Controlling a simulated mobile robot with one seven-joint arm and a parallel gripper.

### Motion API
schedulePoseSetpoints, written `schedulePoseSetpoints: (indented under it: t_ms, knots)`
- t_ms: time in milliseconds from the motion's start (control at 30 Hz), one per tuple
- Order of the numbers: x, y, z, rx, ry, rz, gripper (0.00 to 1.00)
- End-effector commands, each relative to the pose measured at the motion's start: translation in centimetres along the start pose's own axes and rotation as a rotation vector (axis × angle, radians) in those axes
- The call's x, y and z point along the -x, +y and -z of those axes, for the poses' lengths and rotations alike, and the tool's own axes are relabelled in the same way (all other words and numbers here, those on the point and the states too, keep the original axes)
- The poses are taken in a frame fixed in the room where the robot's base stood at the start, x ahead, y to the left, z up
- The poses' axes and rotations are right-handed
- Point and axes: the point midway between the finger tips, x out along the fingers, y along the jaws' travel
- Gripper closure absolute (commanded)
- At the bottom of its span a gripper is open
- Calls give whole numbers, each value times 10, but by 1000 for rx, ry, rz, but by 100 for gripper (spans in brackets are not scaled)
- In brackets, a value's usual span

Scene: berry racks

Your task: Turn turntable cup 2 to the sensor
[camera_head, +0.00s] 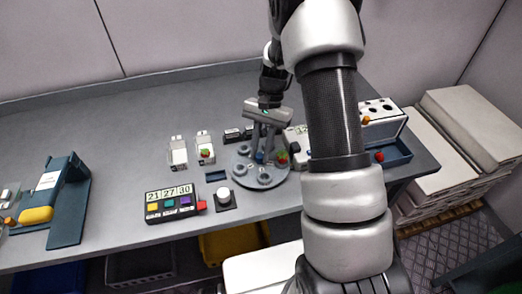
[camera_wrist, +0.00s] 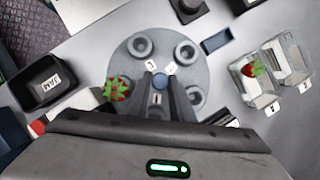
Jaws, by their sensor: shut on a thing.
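The round grey turntable (camera_head: 250,169) stands on the bench and also shows in the wrist view (camera_wrist: 161,44), with several ring-shaped cups around its rim. Small number tags lie near its hub; I cannot surely read which cup is 2. A red berry with green leaves (camera_wrist: 117,88) sits at the turntable's left edge in the wrist view, and at its right in the head view (camera_head: 282,158). My gripper (camera_wrist: 160,90) points down at the hub, shut on the blue centre knob (camera_wrist: 160,80). The fingers partly hide the hub and near cups. I cannot clearly identify the sensor.
A white box (camera_wrist: 76,104) stands close beside the turntable. Two clear trays (camera_head: 204,148) (camera_head: 178,154) stand left of it, one holding a berry. A panel reading 21, 27, 30 (camera_head: 169,201) and a round white button (camera_head: 224,196) lie in front. The bench's back left is clear.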

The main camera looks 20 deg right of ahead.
Motion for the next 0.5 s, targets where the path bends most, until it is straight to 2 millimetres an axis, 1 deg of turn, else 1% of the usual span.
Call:
schedulePoseSetpoints:
  t_ms: [500]
  knots:
    - [1,-3,0,224,3,-91,100]
